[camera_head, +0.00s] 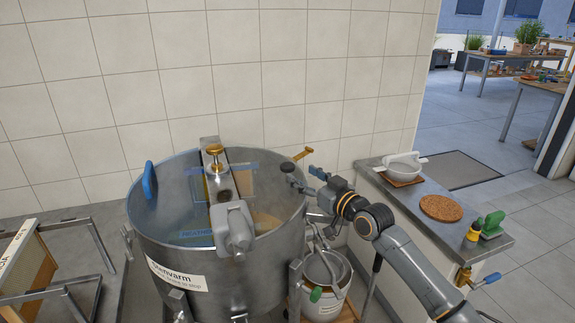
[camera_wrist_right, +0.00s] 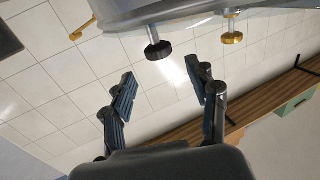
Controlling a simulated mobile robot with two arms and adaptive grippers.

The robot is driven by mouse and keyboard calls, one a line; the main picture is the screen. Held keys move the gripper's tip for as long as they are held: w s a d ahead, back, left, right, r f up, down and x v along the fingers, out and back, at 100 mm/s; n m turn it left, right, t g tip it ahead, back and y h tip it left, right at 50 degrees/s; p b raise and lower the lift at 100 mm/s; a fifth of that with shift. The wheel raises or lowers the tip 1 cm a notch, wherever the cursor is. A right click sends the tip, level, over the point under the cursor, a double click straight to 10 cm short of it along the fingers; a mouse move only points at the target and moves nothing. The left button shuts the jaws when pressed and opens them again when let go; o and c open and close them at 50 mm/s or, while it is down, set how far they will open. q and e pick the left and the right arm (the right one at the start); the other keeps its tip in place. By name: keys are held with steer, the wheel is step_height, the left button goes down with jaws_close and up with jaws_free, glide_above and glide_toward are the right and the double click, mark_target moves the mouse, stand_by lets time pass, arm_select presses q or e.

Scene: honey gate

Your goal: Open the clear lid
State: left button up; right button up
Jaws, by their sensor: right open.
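The clear lid (camera_head: 267,185) lies over the top of a large round steel drum (camera_head: 185,255); its outline is hard to make out. A black knob (camera_head: 287,167) stands at the lid's right edge. In the right wrist view the black knob (camera_wrist_right: 158,49) hangs from a pale, see-through edge, which looks like the lid (camera_wrist_right: 190,20). My right gripper (camera_head: 310,181) is open and empty, just right of the knob. In the wrist view its fingertips (camera_wrist_right: 163,76) are spread to either side below the knob, apart from it. My left gripper is not in view.
A motor housing (camera_head: 234,228) and a brass knob (camera_head: 214,150) sit on the drum's crossbar. A blue handle (camera_head: 149,181) is at its left rim. A bucket (camera_head: 325,285) stands below right. A tiled wall stands behind.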

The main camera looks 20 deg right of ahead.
mark_target(292, 168)
steer(key=x, duration=0.7)
steer(key=shift+w+f, duration=0.1)
steer(key=shift+w, duration=0.2)
jaws_close()
